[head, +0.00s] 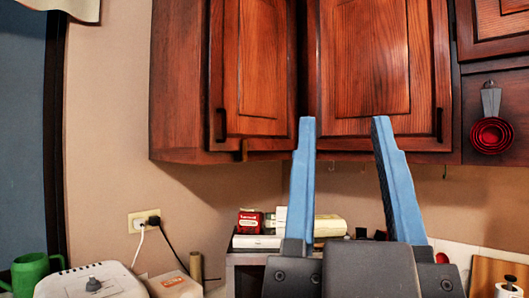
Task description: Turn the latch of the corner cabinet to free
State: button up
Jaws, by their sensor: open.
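The upper wooden wall cabinet (178,80) in the head view has two panelled doors with dark handles. The left door (262,70) and the right door (365,60) both look shut. A small piece (243,150) sits at the lower edge of the left door; I cannot tell for sure whether it is the latch or how it is turned. My gripper (343,122) points up in front of the cabinet with its two blue fingers spread and nothing between them. The fingers overlap the right door in the picture; I see no clear contact. They hide part of the lower cabinet edge.
Below, a dark shelf (240,262) holds small boxes, including a red tin (250,222). A white appliance (92,280) and a green mug (32,270) stand at lower left. Red measuring cups (491,133) hang at right. The wall left of the cabinet is mostly bare.

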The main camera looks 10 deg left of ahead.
aim_at(244, 157)
jog(key=i+u, duration=0.15)
jog(key=u, duration=0.3)
jog(key=i+l+z, duration=0.15)
jog(key=i, duration=0.4)
jog(key=i+l+z, duration=0.1)
jog(key=i+l, duration=0.15)
jog(key=i, duration=0.25)
